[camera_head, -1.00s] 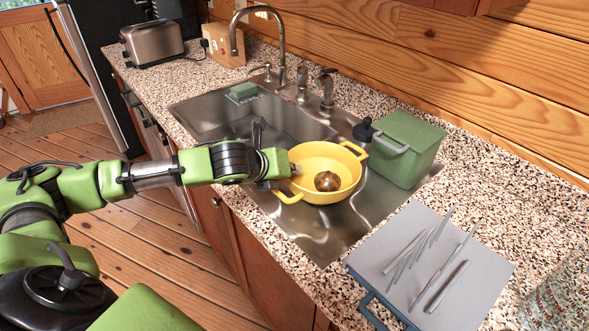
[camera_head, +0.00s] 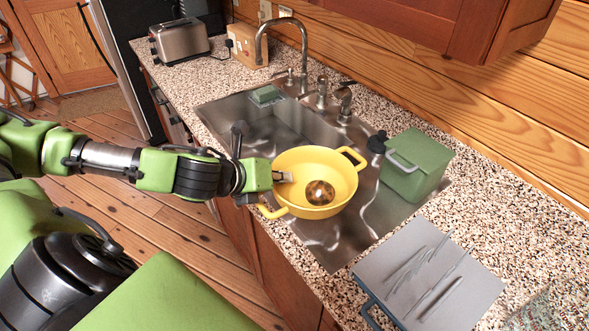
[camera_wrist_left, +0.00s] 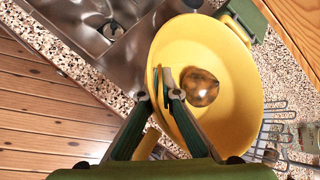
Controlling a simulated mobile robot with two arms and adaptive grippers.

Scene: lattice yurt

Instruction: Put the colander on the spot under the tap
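The yellow colander (camera_head: 300,207) has two loop handles and a brown, shiny ball (camera_head: 320,192) inside. It is held up above the front right part of the sink, tilted a little. My left gripper (camera_head: 284,177) is shut on its left rim; the wrist view shows the fingers (camera_wrist_left: 168,88) on either side of the colander wall (camera_wrist_left: 225,120). The arched metal tap (camera_head: 304,45) stands behind the sink basin (camera_head: 262,130), with its spout over the basin's far left part. The basin floor under the spout is partly visible. My right gripper is not in view.
A toaster (camera_head: 180,42) stands further left.

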